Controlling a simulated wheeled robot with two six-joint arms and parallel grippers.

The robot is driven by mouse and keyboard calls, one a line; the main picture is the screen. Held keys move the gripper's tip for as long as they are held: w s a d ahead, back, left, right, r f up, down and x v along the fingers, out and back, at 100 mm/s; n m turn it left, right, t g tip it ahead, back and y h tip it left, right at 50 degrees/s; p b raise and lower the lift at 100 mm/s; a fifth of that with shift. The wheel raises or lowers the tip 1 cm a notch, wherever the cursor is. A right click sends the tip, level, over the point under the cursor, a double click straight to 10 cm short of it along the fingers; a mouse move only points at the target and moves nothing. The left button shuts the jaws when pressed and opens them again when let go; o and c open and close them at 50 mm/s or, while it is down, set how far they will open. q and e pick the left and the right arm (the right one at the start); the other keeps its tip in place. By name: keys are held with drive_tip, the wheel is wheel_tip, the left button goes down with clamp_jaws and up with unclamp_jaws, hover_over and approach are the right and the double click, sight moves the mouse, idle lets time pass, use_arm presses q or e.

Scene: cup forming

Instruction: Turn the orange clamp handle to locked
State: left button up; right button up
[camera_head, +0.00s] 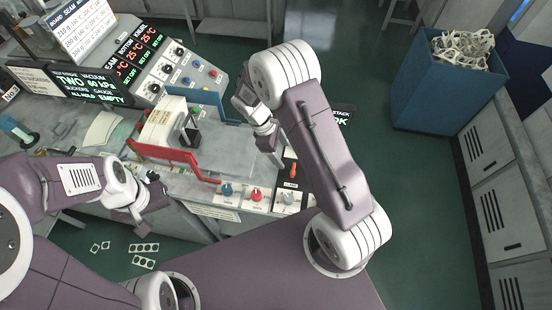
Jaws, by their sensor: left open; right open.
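The orange clamp handle (293,169) is a small upright lever at the right end of the machine's front panel. It stands above a dark label plate whose text is too small to read surely. My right gripper (272,152) points down just left of and behind the handle, apart from it in the picture. It is open, and my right forearm passes close to the handle's right side. My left gripper (152,180) is open and empty in front of the bench, far left of the handle.
Blue, red and grey knobs sit along the front panel, with the red knob (256,195) in the middle. A red bar (180,156) crosses the machine's front. Control screens stand at the back left.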

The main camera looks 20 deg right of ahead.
sight(293, 169)
drive_tip(key=p+x, duration=0.1)
drive_tip(key=x, duration=0.1)
drive_tip(key=p+x, duration=0.1)
drive_tip(key=x, duration=0.2)
drive_tip(key=s+p+x, duration=0.1)
drive_tip(key=x, duration=0.2)
drive_tip(key=shift+d, duration=0.25)
drive_tip(key=shift+d+f, duration=0.2)
drive_tip(key=shift+f, duration=0.25)
drive_tip(key=shift+a, duration=0.1)
drive_tip(key=c, duration=1.4)
use_arm(q)
drive_tip(key=r, duration=0.4)
drive_tip(key=shift+w+d+r, duration=0.1)
drive_tip(key=shift+w+d, duration=0.05)
drive_tip(key=shift+d, duration=0.15)
